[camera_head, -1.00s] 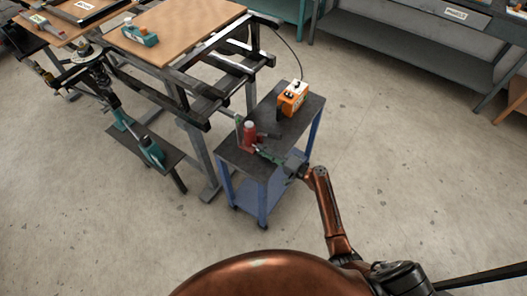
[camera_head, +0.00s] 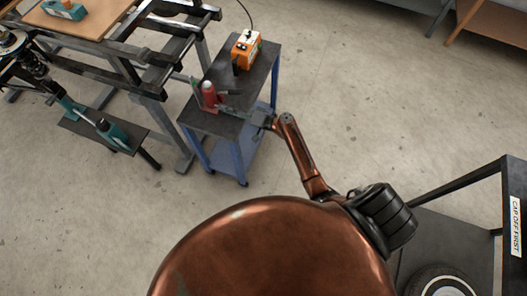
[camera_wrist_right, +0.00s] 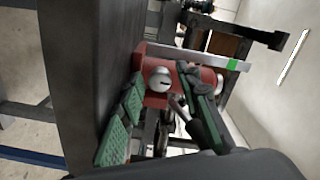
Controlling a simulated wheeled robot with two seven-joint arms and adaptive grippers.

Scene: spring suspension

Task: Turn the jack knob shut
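The red jack (camera_head: 209,93) stands on the dark top of a small blue-legged cart (camera_head: 213,122). In the right wrist view the jack's red body (camera_wrist_right: 190,62) lies sideways, with a round silvery knob (camera_wrist_right: 159,80) facing the camera. My right gripper (camera_head: 230,109) reaches the jack from the right. In the wrist view, the green-padded fingers of my right gripper (camera_wrist_right: 164,88) are apart, one on each side of the knob. I see a gap between them; whether either finger touches the knob I cannot tell. My left gripper is not in view.
An orange box (camera_head: 246,50) with a cable stands at the cart's back. A rack with a tyre (camera_head: 443,284) stands at lower right. Floor between is clear.

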